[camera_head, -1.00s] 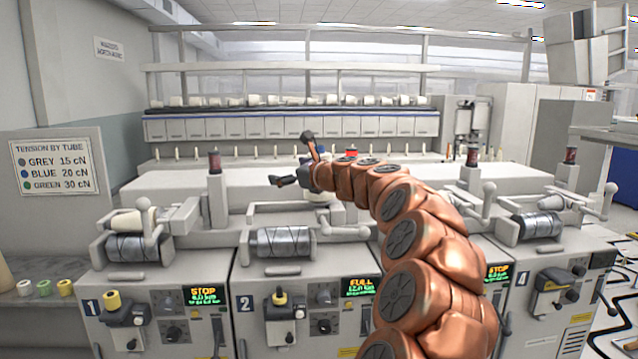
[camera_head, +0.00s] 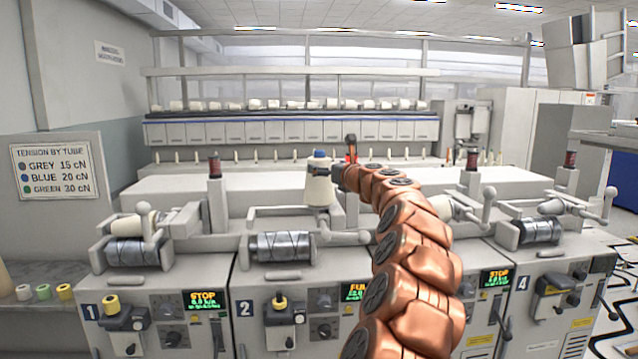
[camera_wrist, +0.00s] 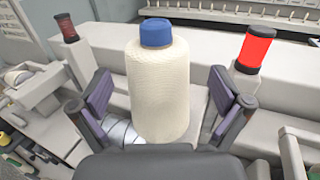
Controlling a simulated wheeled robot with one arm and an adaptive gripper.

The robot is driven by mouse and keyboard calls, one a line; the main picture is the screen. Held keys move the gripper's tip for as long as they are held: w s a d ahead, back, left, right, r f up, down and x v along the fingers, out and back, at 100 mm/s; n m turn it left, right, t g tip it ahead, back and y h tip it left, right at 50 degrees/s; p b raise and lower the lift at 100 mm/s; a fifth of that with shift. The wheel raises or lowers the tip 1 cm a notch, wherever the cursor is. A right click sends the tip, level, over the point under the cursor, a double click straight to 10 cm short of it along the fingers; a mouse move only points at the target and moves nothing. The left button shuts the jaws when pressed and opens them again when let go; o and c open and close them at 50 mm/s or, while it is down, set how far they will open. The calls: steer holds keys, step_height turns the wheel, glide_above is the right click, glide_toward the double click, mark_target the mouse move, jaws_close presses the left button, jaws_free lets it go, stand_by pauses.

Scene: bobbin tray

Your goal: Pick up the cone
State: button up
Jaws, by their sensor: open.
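The cone (camera_head: 319,185) is cream-white with a blue tube tip. It stands upright over the middle machine units in the head view. It also shows large in the middle of the wrist view (camera_wrist: 158,90). My gripper (camera_head: 346,172) is just right of the cone in the head view, partly hidden by it. In the wrist view my gripper (camera_wrist: 160,98) is open, with one finger on each side of the cone and a visible gap to each. I cannot tell how deep the cone is between the fingers. The cone's base is partly hidden.
A lit red lamp (camera_wrist: 255,50) stands right of the cone, and a dark red lamp (camera_wrist: 66,28) stands at left. A grey wound package (camera_head: 283,246) lies left of the cone. A levered cradle (camera_head: 478,208) is at right.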

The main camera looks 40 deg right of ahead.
steer(key=shift+p+x, duration=0.45)
steer(key=shift+x, duration=1.8)
steer(key=shift+a, duration=0.2)
steer(key=shift+c, duration=0.3)
steer(key=c, duration=1.7)
steer(key=shift+r+p, duration=2.95)
steer(key=shift+r, duration=2.8)
